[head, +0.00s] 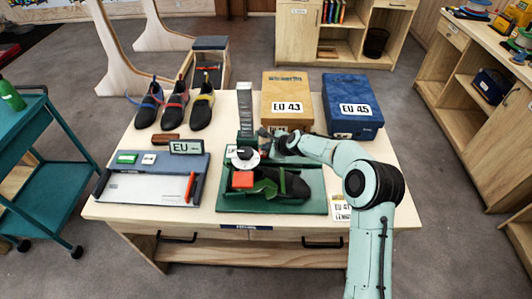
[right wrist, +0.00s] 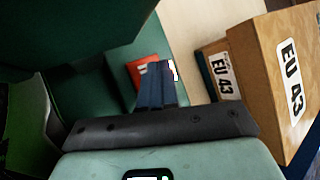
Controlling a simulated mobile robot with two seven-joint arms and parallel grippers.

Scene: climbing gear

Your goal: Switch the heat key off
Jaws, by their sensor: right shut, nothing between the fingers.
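The green shoe-stretching device (head: 315,195) stands on the table with a dark shoe (head: 285,186) on it. My right gripper (head: 268,146) is over the back of the device, beside the post. In the right wrist view its fingers (right wrist: 158,70) are shut and empty, close in front of a small red key (right wrist: 142,74) with a white mark. The fingers partly hide this key, and I cannot tell whether they touch it. My left gripper is not in view.
The EU 43 box (head: 287,95) and the blue EU 45 box (head: 352,105) stand behind my right arm. Climbing shoes (head: 174,108) stand at the back left. A measuring board (head: 145,187) and an EU display (head: 186,147) lie left of the device.

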